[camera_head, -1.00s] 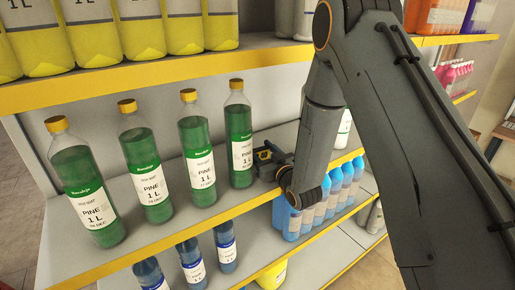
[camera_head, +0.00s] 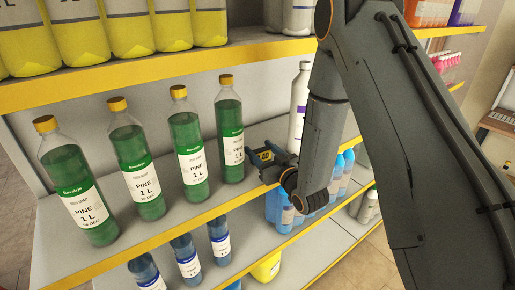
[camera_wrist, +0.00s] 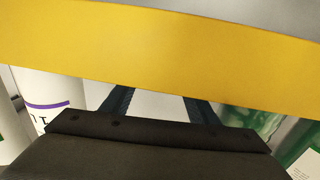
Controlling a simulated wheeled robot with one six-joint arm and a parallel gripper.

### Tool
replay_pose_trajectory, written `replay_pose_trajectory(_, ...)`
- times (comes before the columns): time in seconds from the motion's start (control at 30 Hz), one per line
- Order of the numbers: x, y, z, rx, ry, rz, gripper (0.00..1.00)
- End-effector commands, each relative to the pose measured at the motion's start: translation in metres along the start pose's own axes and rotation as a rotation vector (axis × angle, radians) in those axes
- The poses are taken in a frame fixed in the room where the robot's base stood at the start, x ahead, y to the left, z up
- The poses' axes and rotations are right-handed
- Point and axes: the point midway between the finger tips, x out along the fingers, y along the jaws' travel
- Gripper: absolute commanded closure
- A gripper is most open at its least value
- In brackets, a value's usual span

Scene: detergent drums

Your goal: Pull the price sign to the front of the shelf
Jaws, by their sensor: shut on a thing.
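My gripper (camera_head: 266,158) is low over the middle shelf, just right of the rightmost green bottle (camera_head: 230,130) and close to the yellow front edge (camera_head: 236,200). In the wrist view its two dark fingers (camera_wrist: 160,105) stand apart, with a pale surface between them. This may be the price sign, but its face and outline cannot be made out. My gripper and wrist hide most of that spot in the head view.
Several green bottles stand in a row to the left. A white bottle (camera_head: 299,105) stands behind my gripper. Blue bottles (camera_head: 286,212) are on the shelf below. The upper shelf's yellow edge (camera_head: 160,78) runs overhead.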

Motion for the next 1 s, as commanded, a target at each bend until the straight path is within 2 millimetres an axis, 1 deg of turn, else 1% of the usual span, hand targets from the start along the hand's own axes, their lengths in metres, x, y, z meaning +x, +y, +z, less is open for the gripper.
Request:
replay_pose_trajectory(0.3, -0.019, 0.004, 0.000, 0.001, -0.001, 0.001, 0.89)
replay_pose_trajectory(0.57, -0.026, 0.005, 0.000, 0.000, 0.000, 0.001, 0.89)
replay_pose_trajectory(1.0, -0.053, 0.010, 0.000, 0.001, -0.001, 0.002, 0.89)
